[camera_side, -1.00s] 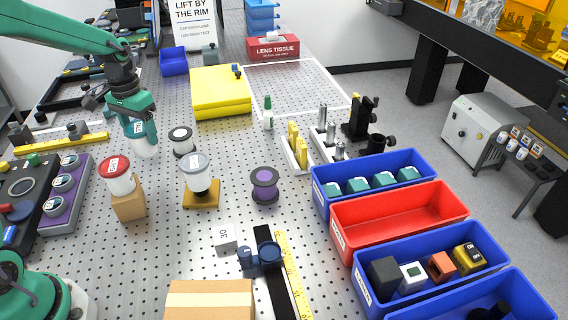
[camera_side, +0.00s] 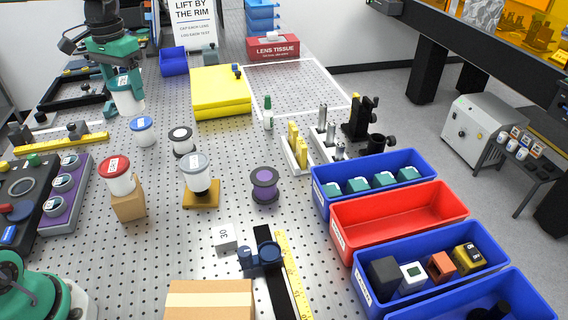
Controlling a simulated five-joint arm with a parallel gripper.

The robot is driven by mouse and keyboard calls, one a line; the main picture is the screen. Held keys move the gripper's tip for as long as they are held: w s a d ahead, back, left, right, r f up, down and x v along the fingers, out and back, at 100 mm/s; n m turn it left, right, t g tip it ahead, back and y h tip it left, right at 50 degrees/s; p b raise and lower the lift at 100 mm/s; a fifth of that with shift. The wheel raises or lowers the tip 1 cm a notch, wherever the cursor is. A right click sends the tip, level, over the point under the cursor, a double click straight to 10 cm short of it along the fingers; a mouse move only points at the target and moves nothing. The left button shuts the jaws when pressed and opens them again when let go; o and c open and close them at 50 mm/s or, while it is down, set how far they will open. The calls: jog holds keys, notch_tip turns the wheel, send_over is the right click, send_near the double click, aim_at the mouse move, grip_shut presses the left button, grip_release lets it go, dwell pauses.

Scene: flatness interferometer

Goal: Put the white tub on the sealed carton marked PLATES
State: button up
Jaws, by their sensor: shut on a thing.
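My gripper (camera_side: 118,72) is at the upper left, raised above the perforated table. It is shut on a white tub (camera_side: 127,98), whose upper part is partly hidden by the fingers. The tub hangs upright, or nearly so, behind a blue-lidded tub (camera_side: 143,131). A tan carton (camera_side: 210,301) with a pale strip across its top is cut off by the bottom edge. No PLATES marking is readable on it from here.
A red-lidded tub (camera_side: 116,174) stands on a small brown block (camera_side: 129,204). A grey-lidded tub (camera_side: 195,170) and a purple spool (camera_side: 265,187) stand nearby. A dark rail (camera_side: 270,270) lies right of the carton. Blue and red bins (camera_side: 400,216) line the right.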

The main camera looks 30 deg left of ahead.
jog(key=d+m, duration=0.4)
jog(key=d, duration=0.8)
jog(key=m, duration=1.5)
send_over(208, 300)
jog(key=shift+w+f, duration=0.1)
jog(key=shift+f, duration=6.4)
jog(key=shift+f, duration=0.1)
jog(key=o, duration=1.1)
jog(key=shift+c, duration=0.2)
